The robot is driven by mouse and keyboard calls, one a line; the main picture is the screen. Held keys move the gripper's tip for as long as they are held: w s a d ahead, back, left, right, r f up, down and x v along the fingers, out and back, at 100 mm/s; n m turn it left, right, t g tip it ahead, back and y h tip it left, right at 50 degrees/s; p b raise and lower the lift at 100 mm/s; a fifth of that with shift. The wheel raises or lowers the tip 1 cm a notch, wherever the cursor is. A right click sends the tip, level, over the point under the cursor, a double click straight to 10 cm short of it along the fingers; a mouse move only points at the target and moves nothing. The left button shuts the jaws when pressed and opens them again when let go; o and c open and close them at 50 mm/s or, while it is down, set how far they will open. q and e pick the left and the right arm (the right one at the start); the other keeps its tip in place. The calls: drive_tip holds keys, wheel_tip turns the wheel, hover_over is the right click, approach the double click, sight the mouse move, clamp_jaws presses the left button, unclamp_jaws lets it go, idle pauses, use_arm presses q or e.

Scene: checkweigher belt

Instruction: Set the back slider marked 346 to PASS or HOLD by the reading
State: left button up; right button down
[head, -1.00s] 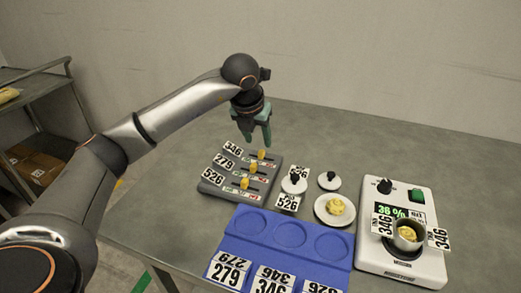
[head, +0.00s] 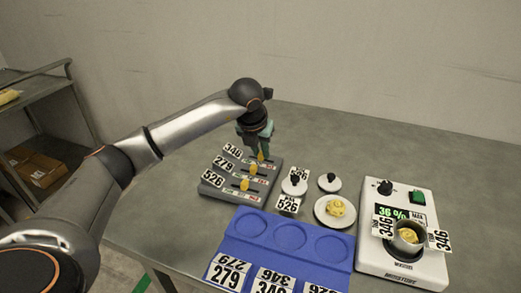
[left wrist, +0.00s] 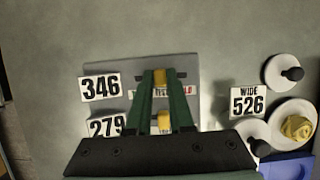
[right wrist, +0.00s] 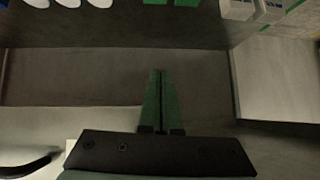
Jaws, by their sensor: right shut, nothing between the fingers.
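The grey slider panel (head: 210,188) has three rows marked 346, 279 and 526, each with a yellow knob. The back row's 346 label (left wrist: 100,87) is at the panel's far side. Its yellow knob (left wrist: 160,77) sits near the middle of its slot, between the fingers of my left gripper (head: 262,153). The fingers are apart, with narrow gaps beside the knob. They partly hide the row's lettering. The moisture meter (head: 372,252) reads 36 % on its green display (head: 391,212), and a cup marked 346 (head: 407,236) stands on it. My right gripper (right wrist: 160,75) is shut and empty.
A blue tray (head: 262,257) with round recesses lies in front of the panel. A white dish (head: 321,214) with yellow contents and white black-knobbed lids (head: 329,182) stand right of the panel. The table behind is clear.

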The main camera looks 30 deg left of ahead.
use_arm(q)
clamp_jaws()
idle(0.9)
